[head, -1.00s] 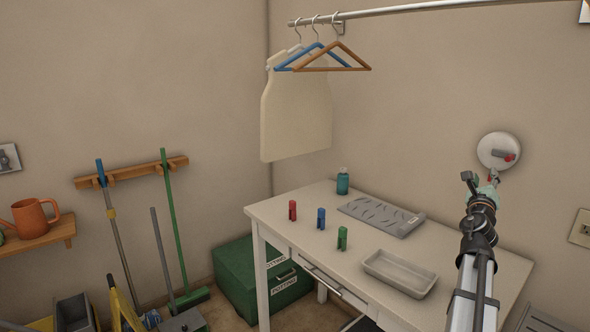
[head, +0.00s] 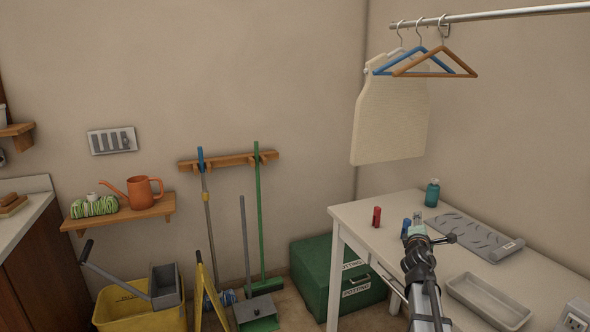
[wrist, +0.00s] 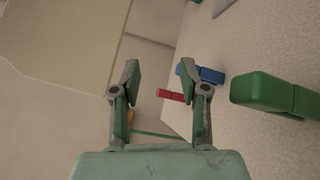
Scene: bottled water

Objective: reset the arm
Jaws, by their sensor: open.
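My gripper (head: 415,226) is open and empty. In the head view it shows in front of the white table (head: 376,205), with my arm rising from the bottom edge. In the wrist view both fingers of my gripper (wrist: 164,85) stand apart, with a red clip (wrist: 171,96) seen beyond the gap. A blue clip (wrist: 210,75) shows behind the right finger, and a green clip (wrist: 270,93) lies further right. In the head view the red clip (head: 376,216) and the blue clip (head: 406,225) stand on the table; the green clip is hidden there.
A teal bottle (head: 432,193), a grey mat (head: 470,235) and a shallow tray (head: 487,300) are on the table. An apron (head: 390,115) and hangers (head: 425,62) hang above. A green box (head: 312,275), brooms (head: 258,210) and a yellow mop bucket (head: 130,310) stand left.

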